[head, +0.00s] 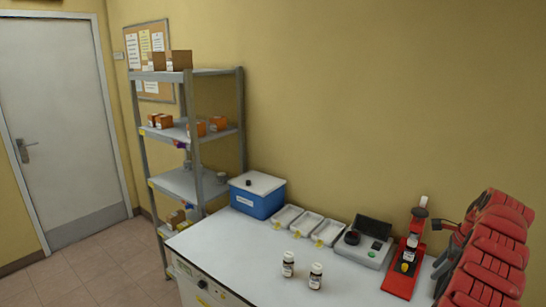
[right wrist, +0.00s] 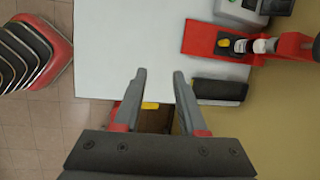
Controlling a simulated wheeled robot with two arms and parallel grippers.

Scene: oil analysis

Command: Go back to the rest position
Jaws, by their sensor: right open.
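My right gripper (right wrist: 159,74) is open, and nothing shows between its two grey fingers in the right wrist view. It is over the edge of the white table (right wrist: 105,40), apart from the things on it. In the head view my red right arm comes in at the right edge, and its gripper (head: 441,262) is partly hidden there, beside the red stand (head: 402,275). My left gripper is in neither view.
Two small bottles (head: 288,264) (head: 315,276) stand at the table front. Behind are a blue box (head: 256,200), white trays (head: 286,217) and a grey instrument (head: 362,248). A shelf rack (head: 188,185) stands at the left. The table's front left is clear.

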